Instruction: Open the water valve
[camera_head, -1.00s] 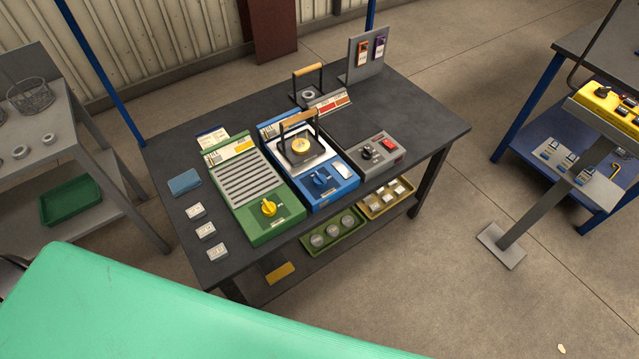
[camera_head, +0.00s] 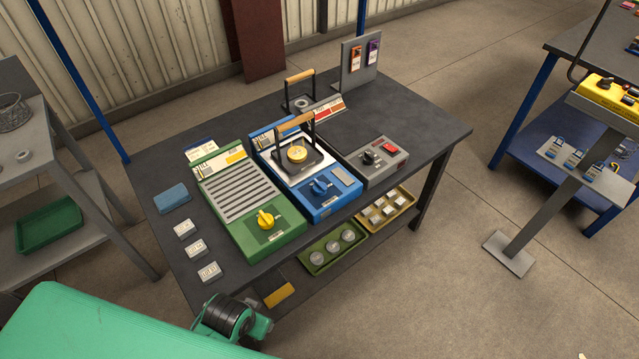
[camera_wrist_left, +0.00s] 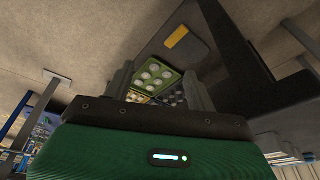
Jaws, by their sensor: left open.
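A green unit (camera_head: 240,205) with a ribbed top stands on the dark table and has a yellow knob (camera_head: 265,219) near its front. Beside it is a blue unit (camera_head: 321,206) with a blue knob (camera_head: 320,186). I cannot read the labels, so I cannot tell which knob is the water valve. My left gripper (camera_wrist_left: 157,76) shows in the left wrist view with its fingers apart and nothing between them. It is away from both knobs. My right gripper is not in view.
A grey control box (camera_head: 381,165) with a black knob and red switch stands right of the blue unit. A black plate with a wooden handle (camera_head: 295,124) sits on the blue unit. Small white blocks (camera_head: 194,247) lie at the table's left. A green tray (camera_head: 334,250) sits on the lower shelf.

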